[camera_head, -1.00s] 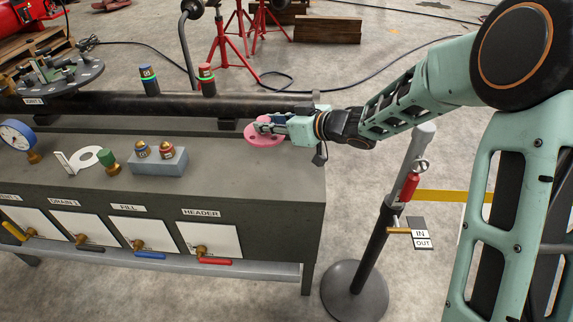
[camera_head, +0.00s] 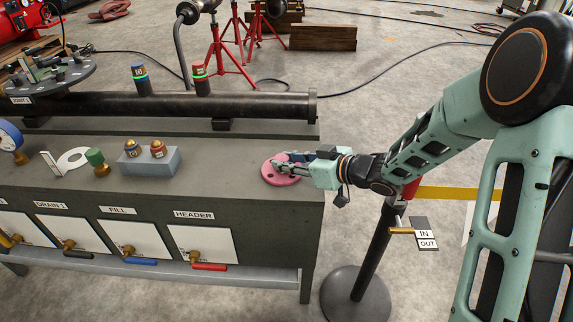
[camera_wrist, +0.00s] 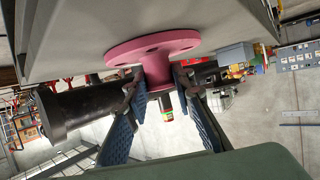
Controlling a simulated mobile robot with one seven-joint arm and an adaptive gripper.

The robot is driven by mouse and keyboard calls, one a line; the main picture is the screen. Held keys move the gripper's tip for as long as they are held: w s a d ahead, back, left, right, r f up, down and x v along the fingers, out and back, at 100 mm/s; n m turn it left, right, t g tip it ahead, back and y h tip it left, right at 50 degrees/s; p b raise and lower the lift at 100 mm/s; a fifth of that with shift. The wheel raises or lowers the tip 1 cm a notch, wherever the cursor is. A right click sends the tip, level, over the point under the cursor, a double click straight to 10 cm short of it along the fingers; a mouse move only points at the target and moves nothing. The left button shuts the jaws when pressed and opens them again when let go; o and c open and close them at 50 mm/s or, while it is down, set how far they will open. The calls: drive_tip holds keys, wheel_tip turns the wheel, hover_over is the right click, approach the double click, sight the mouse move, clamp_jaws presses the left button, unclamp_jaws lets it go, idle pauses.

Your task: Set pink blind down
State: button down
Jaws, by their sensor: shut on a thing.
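The pink blind (camera_head: 279,174) is a round flange with bolt holes and a narrower hub. It is at the right end of the grey bench top (camera_head: 225,157), in front of the black pipe. In the wrist view the pink blind (camera_wrist: 152,46) has its disc towards the bench surface, with the hub between my fingers. My gripper (camera_head: 290,163) is shut on that hub, and its fingertips (camera_wrist: 158,88) show on both sides of it. The disc is very close to the bench top; I cannot tell whether it touches.
The black pipe (camera_head: 260,105) runs along the back of the bench. A grey block with two capped fittings (camera_head: 150,160) stands to the left. A black post with an IN/OUT sign (camera_head: 372,245) stands off the bench's right end. Bench top between block and blind is clear.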

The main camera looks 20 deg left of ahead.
drive_tip(key=shift+r, duration=0.15)
drive_tip(key=c, duration=2.1)
unclamp_jaws()
drive_tip(key=shift+f, duration=0.2)
drive_tip(key=o, duration=0.4)
drive_tip(key=shift+o, duration=0.2)
drive_tip(key=shift+r, duration=0.1)
drive_tip(key=shift+d+r, duration=0.1)
drive_tip(key=shift+r, duration=0.05)
drive_tip(key=p+v, duration=0.3)
drive_tip(key=v, duration=0.9)
drive_tip(key=shift+s+p, duration=0.15)
drive_tip(key=shift+p, duration=0.25)
